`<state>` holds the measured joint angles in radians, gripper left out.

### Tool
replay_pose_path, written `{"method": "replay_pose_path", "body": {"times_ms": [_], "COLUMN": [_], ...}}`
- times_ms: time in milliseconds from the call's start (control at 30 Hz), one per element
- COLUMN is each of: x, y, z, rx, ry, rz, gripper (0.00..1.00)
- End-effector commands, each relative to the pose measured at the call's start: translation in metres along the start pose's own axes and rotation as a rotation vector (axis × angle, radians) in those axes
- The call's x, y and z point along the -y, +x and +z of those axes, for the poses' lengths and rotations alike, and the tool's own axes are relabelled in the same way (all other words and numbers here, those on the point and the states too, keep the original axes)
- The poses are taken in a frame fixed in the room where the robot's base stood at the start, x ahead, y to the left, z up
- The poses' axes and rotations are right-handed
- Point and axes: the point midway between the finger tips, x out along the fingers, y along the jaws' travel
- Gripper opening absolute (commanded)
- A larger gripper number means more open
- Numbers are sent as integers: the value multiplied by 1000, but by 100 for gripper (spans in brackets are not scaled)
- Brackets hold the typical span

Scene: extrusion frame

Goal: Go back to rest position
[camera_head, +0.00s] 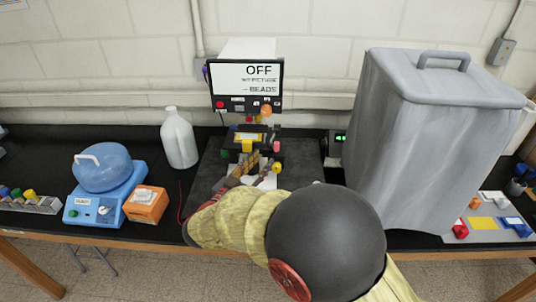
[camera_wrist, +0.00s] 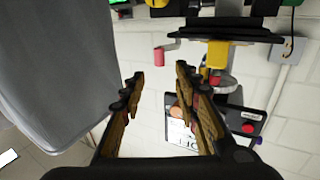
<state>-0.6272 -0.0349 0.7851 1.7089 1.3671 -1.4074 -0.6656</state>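My gripper (camera_head: 258,160) is in front of the machine with the "OFF" screen (camera_head: 246,84) on the black bench. In the wrist view my gripper (camera_wrist: 158,75) is open, its two tan fingers apart with nothing held between them. The wrist view appears upside down. There the machine's screen (camera_wrist: 190,135) and its yellow part (camera_wrist: 216,54) lie beyond and beside the right finger. I cannot tell whether a finger touches the machine. My yellow-sleeved arm hides part of the bench below the machine.
A large grey covered box (camera_head: 425,140) stands close on the right. A white jug (camera_head: 179,138), a blue device (camera_head: 105,180) and an orange box (camera_head: 146,204) stand left. Coloured blocks sit on a mat (camera_head: 483,238) at far right. Bench (camera_head: 30,150) is partly clear at back left.

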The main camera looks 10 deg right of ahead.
Motion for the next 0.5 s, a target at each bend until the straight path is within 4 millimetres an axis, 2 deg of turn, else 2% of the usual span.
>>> {"method": "replay_pose_path", "body": {"times_ms": [200,500], "x": [0,0], "y": [-16,-17], "z": [0,0], "rx": [0,0], "ry": [0,0], "rz": [0,1], "gripper": [32,32]}}
